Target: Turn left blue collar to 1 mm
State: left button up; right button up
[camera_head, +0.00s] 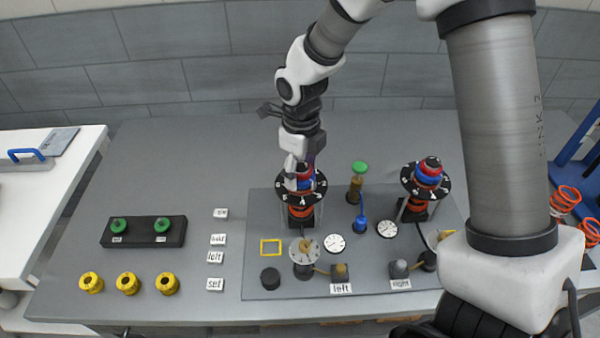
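The left fixture post carries a black numbered disc (317,190) with a stacked red and blue collar in its middle. The left blue collar (305,184) shows only as a small patch; the gripper hides most of it. My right gripper (298,174) reaches down from above onto this collar stack, with a pale finger in front of it. I cannot tell whether the fingers press on the collar, and the dial reading is too small to read. The left label plate (341,289) lies at the front of the board. My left gripper is not in view.
A similar right stack (430,174) stands on the board (450,205). White round gauges (334,243), a green-topped post (359,172) and a blue-based part (361,224) stand between the stacks. Yellow rings (128,284) and a black block with green knobs (145,232) are at left.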

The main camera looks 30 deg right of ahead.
jog(key=n+p, duration=0.2)
jog(key=n, duration=0.1)
jog(key=shift+s+r, duration=0.1)
jog(key=shift+r, duration=0.1)
jog(key=n+p, duration=0.2)
jog(key=n, duration=0.3)
jog(key=shift+n, duration=0.4)
jog(key=n+p, duration=0.4)
jog(key=n, duration=0.3)
jog(key=shift+n, duration=0.5)
jog(key=shift+f, duration=0.15)
jog(key=o, duration=1.1)
